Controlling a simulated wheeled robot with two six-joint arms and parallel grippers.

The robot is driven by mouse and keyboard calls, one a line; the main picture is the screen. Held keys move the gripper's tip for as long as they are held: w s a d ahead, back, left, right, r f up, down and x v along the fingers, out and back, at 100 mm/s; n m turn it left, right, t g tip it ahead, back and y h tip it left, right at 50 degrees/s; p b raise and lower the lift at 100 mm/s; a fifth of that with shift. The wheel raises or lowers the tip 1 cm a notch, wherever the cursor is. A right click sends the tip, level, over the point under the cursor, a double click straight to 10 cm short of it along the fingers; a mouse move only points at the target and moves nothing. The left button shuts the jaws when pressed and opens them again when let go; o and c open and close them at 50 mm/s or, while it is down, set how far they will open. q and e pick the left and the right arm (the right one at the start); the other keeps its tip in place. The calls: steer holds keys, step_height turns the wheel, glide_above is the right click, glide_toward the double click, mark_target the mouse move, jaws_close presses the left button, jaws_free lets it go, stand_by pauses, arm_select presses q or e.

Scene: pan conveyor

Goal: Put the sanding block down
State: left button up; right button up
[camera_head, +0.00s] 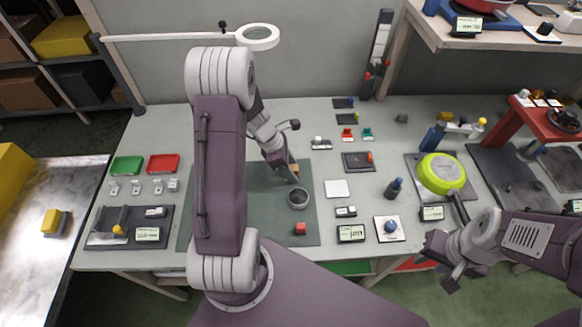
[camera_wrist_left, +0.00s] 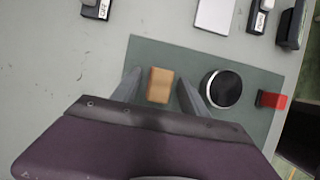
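The sanding block appears to be the small tan block (camera_wrist_left: 160,86) in the left wrist view. It is over the dark green mat (camera_wrist_left: 225,62) and sits between the fingers of my left gripper (camera_wrist_left: 160,76), with a narrow gap on each side. In the head view only a bit of the block (camera_head: 295,168) shows beside my left gripper (camera_head: 291,173), low over the mat (camera_head: 262,200). Whether its underside rests on the mat is hidden. My right gripper (camera_head: 446,266) is empty at the table's front right, its fingers apart.
A round dark-topped cup (camera_head: 298,198) and a red block (camera_head: 300,229) are close by on the mat. A white square (camera_head: 337,188) lies right of it. A yellow-green pan (camera_head: 441,173) is near my right arm. Red (camera_head: 163,164) and green (camera_head: 127,166) trays stand left.

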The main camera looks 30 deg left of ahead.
arm_select(q)
steer(key=shift+r, duration=0.35)
steer(key=p+v, duration=0.3)
steer(key=v, duration=0.9)
steer(key=s+d+f+m+y, duration=0.1)
steer(key=s+d+m, duration=0.4)
steer(key=m, duration=0.7)
steer(key=s+d+f+m+g+y, duration=0.1)
steer(key=s+d+m, duration=0.4)
steer(key=m, duration=0.7)
steer(key=shift+s+d+y, duration=0.2)
steer(key=shift+d+y, duration=0.5)
steer(key=shift+y, duration=0.1)
